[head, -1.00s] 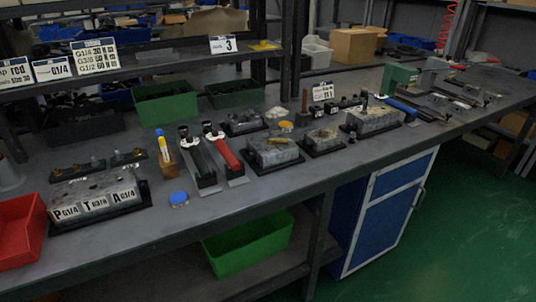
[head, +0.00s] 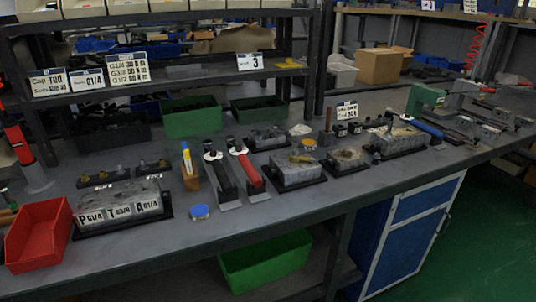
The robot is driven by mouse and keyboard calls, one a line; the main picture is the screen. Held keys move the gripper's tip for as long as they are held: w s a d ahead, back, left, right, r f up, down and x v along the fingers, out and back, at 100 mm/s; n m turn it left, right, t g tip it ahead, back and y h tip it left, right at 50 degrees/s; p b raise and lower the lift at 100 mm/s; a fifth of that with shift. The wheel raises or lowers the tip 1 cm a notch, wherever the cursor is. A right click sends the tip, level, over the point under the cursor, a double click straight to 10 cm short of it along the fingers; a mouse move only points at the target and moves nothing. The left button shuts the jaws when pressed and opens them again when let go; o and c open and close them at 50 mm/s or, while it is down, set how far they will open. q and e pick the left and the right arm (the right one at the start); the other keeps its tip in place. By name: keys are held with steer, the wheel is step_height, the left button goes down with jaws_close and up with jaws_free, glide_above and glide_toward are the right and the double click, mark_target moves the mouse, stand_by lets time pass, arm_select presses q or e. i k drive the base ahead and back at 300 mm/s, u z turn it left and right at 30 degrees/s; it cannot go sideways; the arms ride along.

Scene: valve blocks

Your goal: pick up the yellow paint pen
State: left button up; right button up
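The yellow paint pen (head: 186,156) stands upright in a small wooden block (head: 191,179) on the grey workbench, left of the middle of the head view. It has a yellow body with blue on it, and its lower end is hidden in the block. Neither of my grippers shows in the head view, and nothing is touching the pen.
Right beside the pen are a black-handled tool (head: 221,177) and a red-handled tool (head: 247,170). A valve block with lettered labels (head: 118,204) and a red bin (head: 38,236) are at left. A blue-topped round piece (head: 200,212) lies in front. Green bins (head: 191,118) stand behind.

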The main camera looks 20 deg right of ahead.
mark_target(188, 160)
steer(key=k, duration=0.5)
steer(key=u, duration=1.6)
steer(key=i, duration=1.15)
steer(key=z, duration=2.55)
